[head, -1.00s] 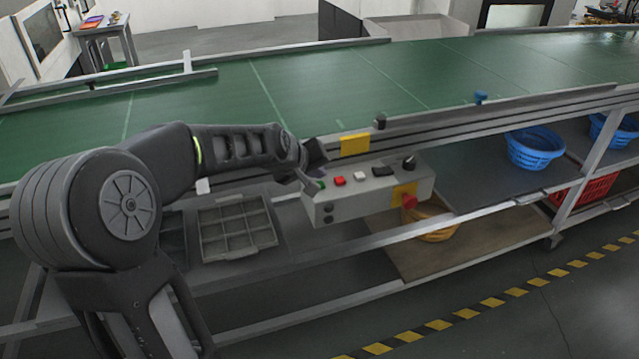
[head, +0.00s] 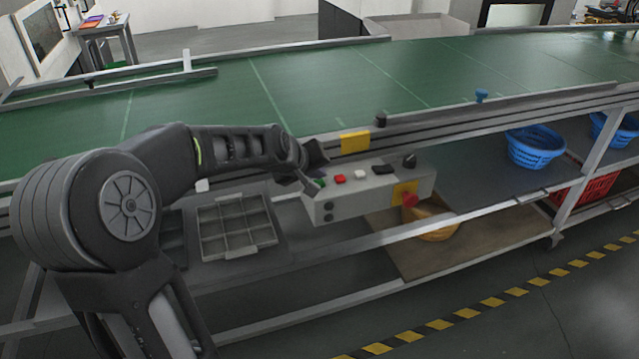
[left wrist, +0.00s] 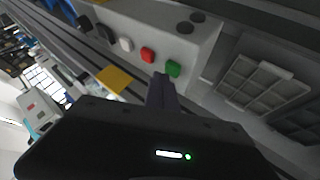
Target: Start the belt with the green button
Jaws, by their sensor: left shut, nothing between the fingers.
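The control box (head: 350,206) is a light grey panel on the front rail of the belt. The green button (head: 320,182) is at the left end of its top, beside a red button (head: 340,179). My left gripper (head: 313,186) is shut and empty, with its tip at the green button. In the left wrist view the shut fingers (left wrist: 162,90) end just beside the green button (left wrist: 173,69); I cannot tell whether they touch it. The green belt (head: 310,90) runs behind the box. My right gripper is not in view.
The box also carries a white button (head: 360,175), black knobs and a red stop button (head: 410,200) on yellow. A grey divided tray (head: 236,228) lies on the shelf below. Blue baskets (head: 535,147) stand on the right shelf.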

